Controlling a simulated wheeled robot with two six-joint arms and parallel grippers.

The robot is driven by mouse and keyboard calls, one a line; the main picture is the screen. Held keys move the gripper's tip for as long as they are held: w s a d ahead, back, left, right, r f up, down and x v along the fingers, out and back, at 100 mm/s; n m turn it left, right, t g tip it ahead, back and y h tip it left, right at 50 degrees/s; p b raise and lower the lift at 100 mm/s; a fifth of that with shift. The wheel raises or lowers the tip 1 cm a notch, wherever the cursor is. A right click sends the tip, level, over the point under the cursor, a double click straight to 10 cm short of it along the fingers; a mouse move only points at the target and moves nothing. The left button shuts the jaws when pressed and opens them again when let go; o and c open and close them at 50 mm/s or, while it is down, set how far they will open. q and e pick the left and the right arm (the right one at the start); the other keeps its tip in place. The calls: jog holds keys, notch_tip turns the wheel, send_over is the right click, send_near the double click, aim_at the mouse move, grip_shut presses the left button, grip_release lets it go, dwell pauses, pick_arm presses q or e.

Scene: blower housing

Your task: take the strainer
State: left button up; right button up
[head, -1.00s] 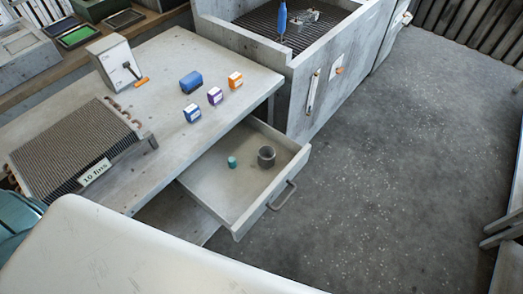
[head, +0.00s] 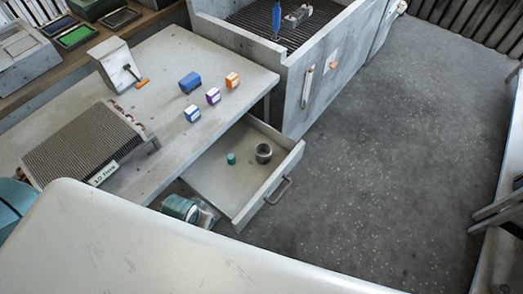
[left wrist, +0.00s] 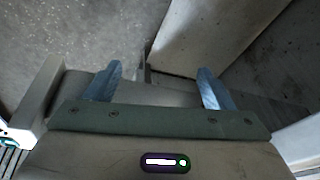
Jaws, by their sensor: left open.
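A dark grey, open-topped cylindrical cup (head: 263,153), which may be the strainer, stands in the pulled-out drawer (head: 240,203). A small teal cylinder (head: 231,158) stands to its left in the drawer. My left gripper (left wrist: 159,85) is open in the left wrist view, with nothing between its two bluish fingers. The cup is not recognisable in the left wrist view. My right gripper is out of view.
The bench (head: 225,62) holds a finned block (head: 85,140), a grey box with an orange-ended lever (head: 115,65) and several small coloured boxes. A blue-handled tool (head: 276,18) stands in a grated basin (head: 305,55). The floor (head: 390,150) right of the drawer is clear.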

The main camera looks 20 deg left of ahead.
pick_arm(q)
notch_tip(320, 180, up, 9)
jog(key=w+d+n+p, duration=0.1)
jog(key=w, duration=0.1)
jog(key=r+n+g, duration=0.2)
jog(key=n+g, duration=0.1)
jog(key=n, duration=0.2)
send_over(263, 149)
jog(key=shift+s+a+f+h+p, duration=0.1)
jog(key=shift+a+f+h+p, duration=0.2)
jog(key=shift+h, duration=0.1)
jog(key=shift+d, duration=0.2)
notch_tip(263, 149, down, 5)
jog(key=shift+f+p, duration=0.1)
jog(key=shift+p, duration=0.55)
notch_tip(263, 149, down, 4)
jog(key=shift+d+f+p, duration=0.15)
jog(key=shift+f+p, duration=0.1)
jog(key=shift+p, duration=0.85)
jog(key=shift+f, duration=0.4)
jog(key=shift+c, duration=0.3)
jog(key=c, duration=1.1)
